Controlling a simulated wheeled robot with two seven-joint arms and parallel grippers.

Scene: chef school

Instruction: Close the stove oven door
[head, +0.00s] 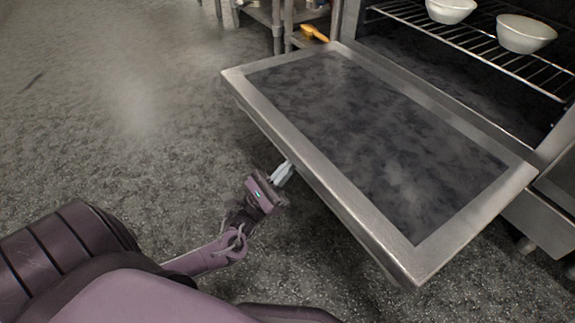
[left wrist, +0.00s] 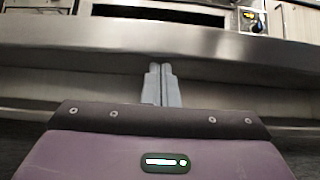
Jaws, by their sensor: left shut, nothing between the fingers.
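The oven door (head: 330,150) hangs open and roughly level in the head view, its metal frame around a dark panel. It is hinged at the oven (head: 420,62) on the upper right. My left gripper (head: 283,172) is shut and empty at the door's outer front edge, its fingertips close to or under that edge. In the left wrist view, the shut fingers (left wrist: 161,80) point at the metal door edge (left wrist: 160,38). I cannot tell whether they touch it. My right gripper is not in view.
Two white bowls, one nearer (head: 525,34) and one farther (head: 450,10), stand on a wire rack (head: 480,45) inside the oven. A metal shelf (head: 285,15) with a yellow-orange item (head: 314,33) stands behind the door. The grey floor (head: 110,110) on the left is clear.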

